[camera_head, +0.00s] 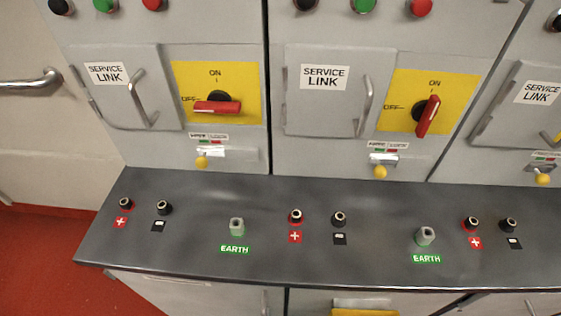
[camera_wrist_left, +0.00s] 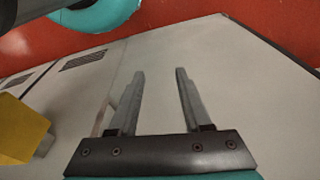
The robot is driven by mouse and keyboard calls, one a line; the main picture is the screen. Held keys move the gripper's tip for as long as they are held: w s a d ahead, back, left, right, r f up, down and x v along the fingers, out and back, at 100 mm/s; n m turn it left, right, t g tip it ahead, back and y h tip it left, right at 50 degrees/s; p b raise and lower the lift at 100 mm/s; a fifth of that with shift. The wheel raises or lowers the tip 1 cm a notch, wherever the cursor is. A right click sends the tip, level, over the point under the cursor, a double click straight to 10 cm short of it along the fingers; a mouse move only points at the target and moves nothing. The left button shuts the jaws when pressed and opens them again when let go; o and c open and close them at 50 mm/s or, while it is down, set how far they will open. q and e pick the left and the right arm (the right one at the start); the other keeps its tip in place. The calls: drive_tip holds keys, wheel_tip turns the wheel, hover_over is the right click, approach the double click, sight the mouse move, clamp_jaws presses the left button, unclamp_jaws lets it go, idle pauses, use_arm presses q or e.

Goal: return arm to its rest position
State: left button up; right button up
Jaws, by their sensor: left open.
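My left gripper (camera_wrist_left: 160,90) shows only in the left wrist view. Its two grey fingers stand apart with nothing between them. Behind the fingers is a pale cabinet panel, and beyond it the red floor. The head view shows neither of my arms, and my right gripper is in no view.
A dark counter (camera_head: 185,265) carries sockets and green EARTH posts (camera_head: 236,228). Above it are SERVICE LINK doors (camera_head: 325,110), a left red switch handle (camera_head: 217,107) turned sideways and a right one (camera_head: 428,117) near upright. A yellow block (camera_wrist_left: 20,130) is at the wrist view's left.

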use_arm(q)
drive_tip(key=s+a+f+g+b, duration=0.1)
drive_tip(key=s+f+b, duration=0.3)
drive_tip(key=s+f, duration=1)
wheel_tip(320, 180, down, 2)
drive_tip(key=shift+s+a+f, duration=0.15)
drive_tip(key=shift+s+a, duration=0.05)
drive_tip(key=shift+a, duration=0.55)
idle(0.6)
